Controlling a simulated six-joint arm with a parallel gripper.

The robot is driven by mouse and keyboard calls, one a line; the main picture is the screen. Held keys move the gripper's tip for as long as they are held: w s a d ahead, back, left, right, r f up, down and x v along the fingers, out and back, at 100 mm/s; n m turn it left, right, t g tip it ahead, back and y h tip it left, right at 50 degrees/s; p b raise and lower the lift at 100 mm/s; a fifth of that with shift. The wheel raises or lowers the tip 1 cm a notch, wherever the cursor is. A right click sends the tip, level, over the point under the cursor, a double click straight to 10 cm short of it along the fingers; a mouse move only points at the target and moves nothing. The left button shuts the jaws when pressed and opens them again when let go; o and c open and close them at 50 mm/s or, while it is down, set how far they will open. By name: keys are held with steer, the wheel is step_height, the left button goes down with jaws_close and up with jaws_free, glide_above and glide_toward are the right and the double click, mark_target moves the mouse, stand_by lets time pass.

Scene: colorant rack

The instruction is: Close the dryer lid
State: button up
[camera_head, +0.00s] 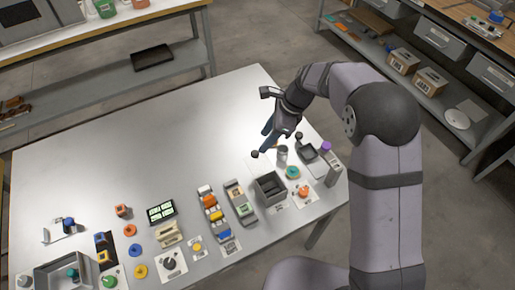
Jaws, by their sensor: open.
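I cannot tell for certain which item is the dryer. A dark, shallow open-topped unit (308,151) stands near the table's right edge, with a dark round knob (299,135) at its back; its lid is not clear at this size. A grey open-topped box (270,189) stands in front of it, to the left. My gripper (267,138) is open, above the table's back right part, behind and left of these two. It points down and left. Nothing clear shows between its fingers. A small black ball (255,154) shows just below the fingertips.
Colourful racks (214,212), a black-framed panel (161,212) and a grey bin (68,270) line the front. The table's back left (130,145) is clear.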

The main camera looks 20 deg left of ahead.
mark_target(255, 152)
steer(key=shift+f, duration=0.1)
steer(key=shift+p+x, duration=1.2)
steer(key=shift+x, duration=2.45)
steer(key=shift+c, duration=0.4)
jaws_close()
